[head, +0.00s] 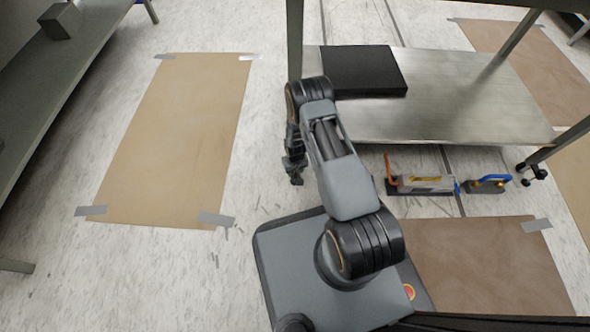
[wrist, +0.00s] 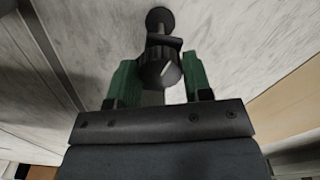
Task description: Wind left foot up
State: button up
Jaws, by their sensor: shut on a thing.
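In the wrist view, a black knob (wrist: 159,70) with a white mark sits on the left foot, whose round dark pad (wrist: 160,20) shows above it in the picture. My gripper (wrist: 160,84) has one green-sided finger on each side of the knob and is shut on it. In the head view my gripper (head: 295,169) is low at the left side of the steel table (head: 450,120). The table's right foot (head: 531,170) stands on the floor at the right.
A black slab (head: 363,70) lies on the table. Tools, one with an orange handle (head: 420,185) and one with a blue handle (head: 488,183), stand on the floor by the table's front edge. Taped brown sheets (head: 175,140) cover parts of the floor. A shelf (head: 60,75) stands far left.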

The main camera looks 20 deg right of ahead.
jog(key=shift+c, duration=1.2)
jog(key=shift+n, duration=0.3)
jog(key=shift+d+n, duration=0.1)
jog(key=shift+n, duration=2.6)
jog(key=o, duration=0.9)
notch_tip(320, 180, up, 14)
jog(key=p, duration=0.6)
jog(key=shift+f, duration=0.1)
